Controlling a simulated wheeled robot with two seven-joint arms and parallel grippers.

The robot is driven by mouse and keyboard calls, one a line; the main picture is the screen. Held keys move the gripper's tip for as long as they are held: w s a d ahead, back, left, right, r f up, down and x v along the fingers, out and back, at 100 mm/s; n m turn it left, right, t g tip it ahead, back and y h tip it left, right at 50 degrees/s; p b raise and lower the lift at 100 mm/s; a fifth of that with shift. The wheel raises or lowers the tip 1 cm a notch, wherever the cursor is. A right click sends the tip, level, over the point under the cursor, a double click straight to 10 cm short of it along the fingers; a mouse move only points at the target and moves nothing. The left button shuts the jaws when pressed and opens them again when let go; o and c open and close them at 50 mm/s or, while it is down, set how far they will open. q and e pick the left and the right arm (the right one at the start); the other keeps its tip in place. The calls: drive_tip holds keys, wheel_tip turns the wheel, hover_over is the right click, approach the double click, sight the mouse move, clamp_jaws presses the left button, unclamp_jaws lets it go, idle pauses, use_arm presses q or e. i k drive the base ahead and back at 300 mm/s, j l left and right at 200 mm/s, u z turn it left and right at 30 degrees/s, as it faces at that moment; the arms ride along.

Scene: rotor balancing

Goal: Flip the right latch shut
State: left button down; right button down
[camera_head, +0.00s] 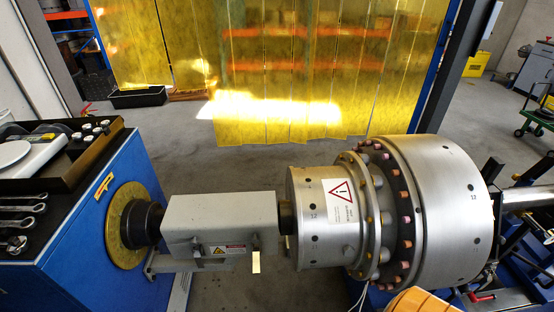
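A grey box-shaped cover (222,215) encloses the shaft between the blue machine and the rotor. On its front lower edge, the right latch (256,260) is a small pale plate that hangs down below the cover, right of a yellow warning label. A smaller grey left latch (195,250) sits left of that label; its state is too small to tell. The large silver rotor (436,208) with a ring of bolts is to the right of the cover. Neither of my grippers shows in the head view.
The blue machine (115,205) stands at left, with wrenches (22,209) and a dark tray (68,165) on top. An orange object (424,301) is cut off at the bottom edge. Yellow strip curtains (290,75) hang behind. The floor in front of the cover is clear.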

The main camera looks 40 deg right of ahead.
sight(256, 268)
drive_tip(key=z, duration=1)
